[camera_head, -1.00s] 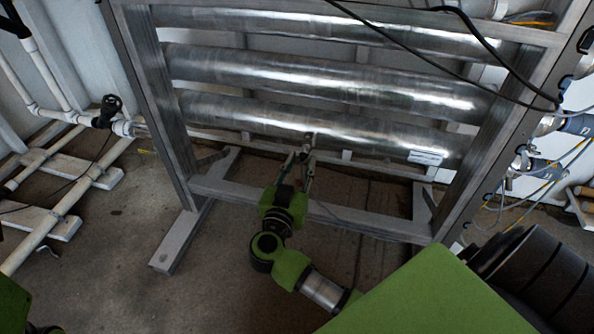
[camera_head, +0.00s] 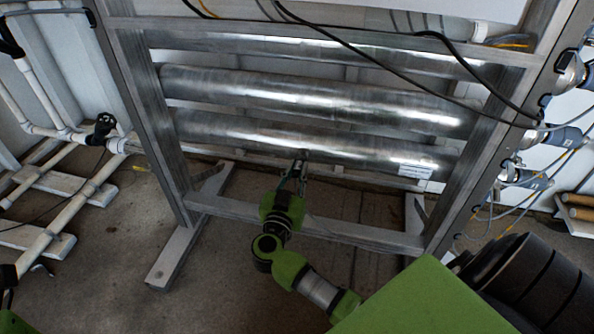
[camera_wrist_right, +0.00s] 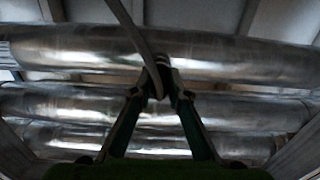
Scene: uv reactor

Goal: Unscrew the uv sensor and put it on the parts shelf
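The uv sensor (camera_wrist_right: 158,78) is a small dark fitting below the lowest steel reactor tube (camera_head: 240,135). In the head view it is only a small dark spot (camera_head: 301,156) at the tube's lower edge. My right gripper (camera_head: 296,170) reaches up to it from below. In the right wrist view its two fingers (camera_wrist_right: 159,88) converge on the sensor and appear shut on it, one on each side. The fingertips partly hide the sensor. My left gripper is out of view. I cannot make out the parts shelf.
A grey metal frame (camera_head: 300,228) surrounds the tubes, with its lower crossbar close to my right wrist. White pipes (camera_head: 65,205) run at left. Fittings and cables (camera_head: 525,175) line the right post.

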